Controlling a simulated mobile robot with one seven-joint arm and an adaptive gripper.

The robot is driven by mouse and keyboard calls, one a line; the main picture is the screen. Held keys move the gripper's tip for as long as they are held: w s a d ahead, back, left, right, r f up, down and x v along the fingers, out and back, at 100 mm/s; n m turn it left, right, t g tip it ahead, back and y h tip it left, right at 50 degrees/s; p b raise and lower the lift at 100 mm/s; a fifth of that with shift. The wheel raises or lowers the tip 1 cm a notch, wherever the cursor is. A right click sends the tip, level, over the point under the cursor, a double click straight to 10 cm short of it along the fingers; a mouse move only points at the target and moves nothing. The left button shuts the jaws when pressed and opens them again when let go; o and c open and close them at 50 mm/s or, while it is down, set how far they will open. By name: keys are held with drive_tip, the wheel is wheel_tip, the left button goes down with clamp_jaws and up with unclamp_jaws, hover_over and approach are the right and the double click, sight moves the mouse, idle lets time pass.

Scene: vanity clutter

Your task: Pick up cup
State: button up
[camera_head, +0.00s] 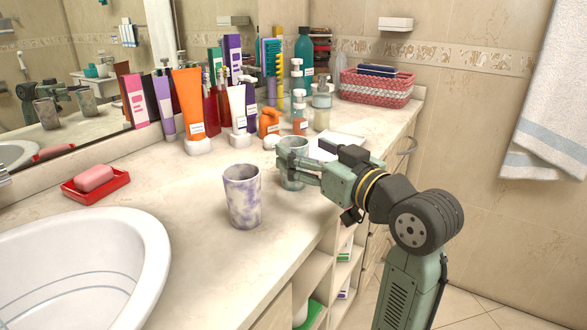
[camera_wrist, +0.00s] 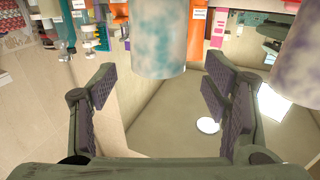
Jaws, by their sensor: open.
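The nearer cup (camera_head: 242,197) stands alone, left of my gripper. The farther cup (camera_head: 291,181) is at my gripper (camera_head: 296,162), whose fingers overlap its upper part. My gripper is open. In the wrist view, which looks upside down, that cup (camera_wrist: 158,38) shows between and ahead of the spread fingers (camera_wrist: 158,85). The other cup (camera_wrist: 302,58) is at the right edge there. I cannot tell whether either finger touches the farther cup.
Tubes, such as an orange one (camera_head: 188,103), and bottles crowd the back of the counter. A red soap dish (camera_head: 96,191) and the white sink (camera_head: 75,270) are at left. A woven basket (camera_head: 376,90) stands at the back right. The counter around the nearer cup is clear.

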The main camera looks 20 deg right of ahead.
drive_tip(key=p+x, duration=0.1)
drive_tip(key=x, duration=0.3)
drive_tip(key=shift+w, duration=0.3)
drive_tip(key=shift+c, duration=0.3)
clamp_jaws()
idle(0.4)
